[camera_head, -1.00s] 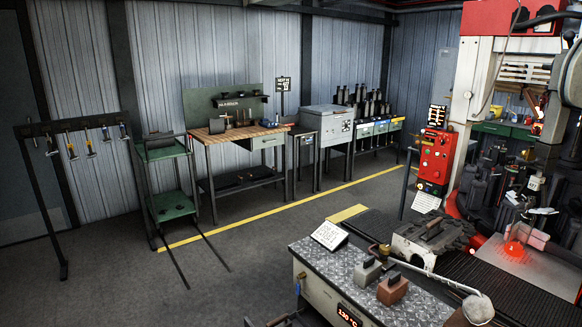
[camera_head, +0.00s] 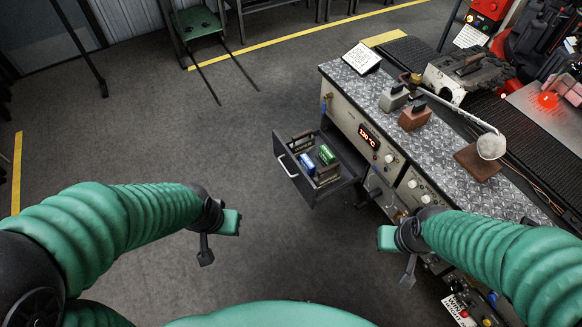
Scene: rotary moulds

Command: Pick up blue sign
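A small blue block-like piece (camera_head: 307,163), which looks like the blue sign, sits in an open dark drawer (camera_head: 337,191) of the metal-topped cabinet. A green piece (camera_head: 326,154) is just to its right. Any print on them is too small to read. My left gripper (camera_head: 217,238) is to the left of and nearer than the drawer, empty, with its two fingers apart. My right gripper (camera_head: 397,255) is to the right of and nearer than the drawer, in front of the cabinet, also empty with fingers apart. Neither touches the pieces.
The cabinet (camera_head: 374,98) carries a white card (camera_head: 361,57), a grey block (camera_head: 394,98), a brown block (camera_head: 414,117) and a ladle (camera_head: 491,146). A green trolley (camera_head: 197,25) stands at the back. The floor left of the drawer is clear.

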